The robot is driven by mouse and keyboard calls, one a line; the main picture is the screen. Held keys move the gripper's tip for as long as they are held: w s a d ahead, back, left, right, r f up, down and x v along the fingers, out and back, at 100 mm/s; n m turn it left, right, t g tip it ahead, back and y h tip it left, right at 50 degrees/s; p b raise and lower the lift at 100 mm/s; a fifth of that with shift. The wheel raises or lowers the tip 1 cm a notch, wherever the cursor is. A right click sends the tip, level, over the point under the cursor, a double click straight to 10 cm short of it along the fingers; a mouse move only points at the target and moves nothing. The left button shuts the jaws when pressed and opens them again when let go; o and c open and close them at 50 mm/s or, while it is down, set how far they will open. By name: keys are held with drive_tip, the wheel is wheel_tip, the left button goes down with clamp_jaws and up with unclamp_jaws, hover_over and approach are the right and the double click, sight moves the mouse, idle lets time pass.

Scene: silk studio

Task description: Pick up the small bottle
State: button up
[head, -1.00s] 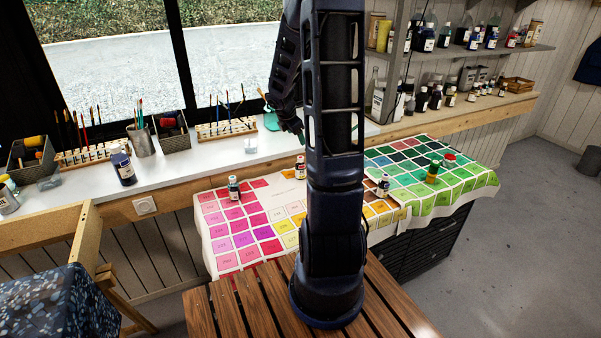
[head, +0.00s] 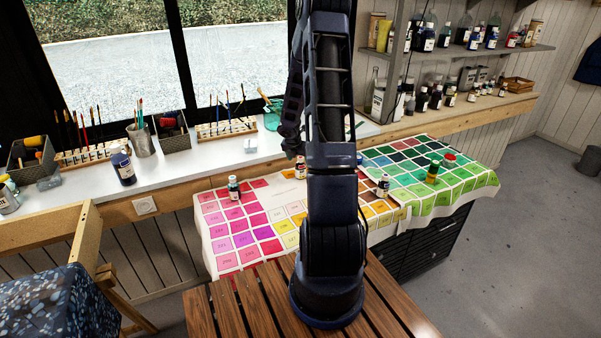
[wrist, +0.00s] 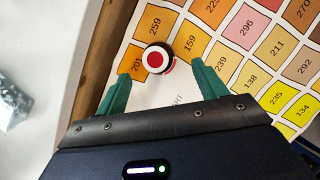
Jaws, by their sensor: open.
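In the wrist view a small bottle (wrist: 157,58) is seen from above. It has a round white cap with a red centre and red showing at its side. It stands on the colour chart (wrist: 163,92), near orange swatches. My gripper (wrist: 161,74) is open, its two green fingers apart. The bottle is just beyond and between the fingertips, not gripped; whether a finger touches it is unclear. In the head view my arm hides most of the gripper. A small bottle (head: 300,168) shows beside my arm, perhaps the same one.
Other bottles stand on the chart: a dark one (head: 233,187) at left, one (head: 383,186) right of my arm, and a green one (head: 433,172). A wooden ledge edge (head: 180,192) runs behind the chart. The white sill (head: 200,157) holds brushes and pots.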

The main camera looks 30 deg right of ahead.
sight(299, 162)
drive_tip(key=shift+x, duration=3.05)
drive_tip(key=shift+w, duration=0.1)
drive_tip(key=shift+c, duration=0.2)
drive_tip(key=c, duration=1.1)
